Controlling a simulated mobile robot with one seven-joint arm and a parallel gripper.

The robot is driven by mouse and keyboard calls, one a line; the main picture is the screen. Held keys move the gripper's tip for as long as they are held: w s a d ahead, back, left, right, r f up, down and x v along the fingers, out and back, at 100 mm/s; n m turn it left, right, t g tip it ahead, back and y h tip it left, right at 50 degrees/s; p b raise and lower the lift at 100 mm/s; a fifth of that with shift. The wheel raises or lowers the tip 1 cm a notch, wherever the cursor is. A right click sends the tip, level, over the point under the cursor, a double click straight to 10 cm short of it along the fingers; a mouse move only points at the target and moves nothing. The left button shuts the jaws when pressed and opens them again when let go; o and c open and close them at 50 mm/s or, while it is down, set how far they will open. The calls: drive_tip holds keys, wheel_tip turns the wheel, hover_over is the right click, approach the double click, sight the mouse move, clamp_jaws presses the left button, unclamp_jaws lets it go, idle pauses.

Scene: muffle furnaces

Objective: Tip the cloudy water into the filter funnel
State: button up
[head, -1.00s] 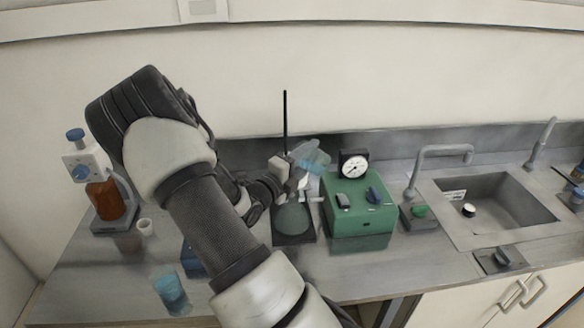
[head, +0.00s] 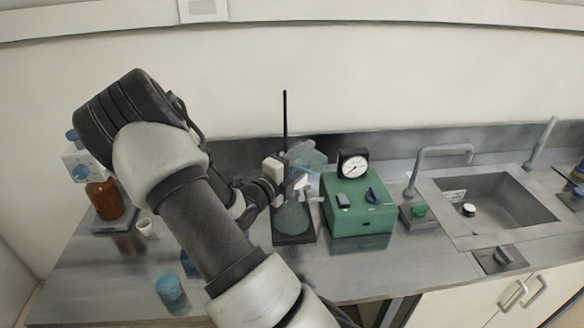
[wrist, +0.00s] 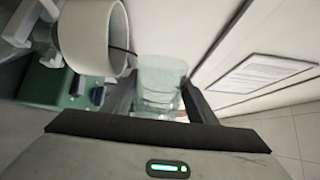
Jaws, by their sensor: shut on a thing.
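My gripper (head: 296,172) is shut on a clear beaker (head: 309,157), held above the stand and well tilted. In the wrist view the beaker (wrist: 160,82) sits between the two fingers, pale greenish. How much cloudy water is in it I cannot tell. The white filter funnel (wrist: 92,36) shows large in the wrist view, next to the beaker's left side. In the head view the funnel is mostly hidden behind my gripper and the beaker. A rounded grey-green flask (head: 292,218) stands below on the dark stand base. Whether liquid is flowing is not clear.
A green pump box (head: 358,212) with a dial gauge (head: 354,163) stands close right of the stand. A thin dark rod (head: 285,120) rises behind. A blue cup (head: 171,290), a small white cup (head: 145,226) and a brown bottle (head: 105,200) are at left. The sink (head: 490,203) is at right.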

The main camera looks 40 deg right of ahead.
drive_tip(key=x, duration=0.2)
drive_tip(key=shift+d, duration=0.3)
drive_tip(key=shift+a, duration=0.1)
drive_tip(key=shift+a+r, duration=0.1)
drive_tip(key=shift+a+r+n, duration=0.1)
drive_tip(key=shift+a+n, duration=0.3)
drive_tip(key=shift+a, duration=0.2)
drive_tip(key=shift+v, duration=1.05)
drive_tip(key=shift+d, duration=0.35)
drive_tip(key=shift+x, duration=0.85)
drive_tip(key=shift+a, duration=0.2)
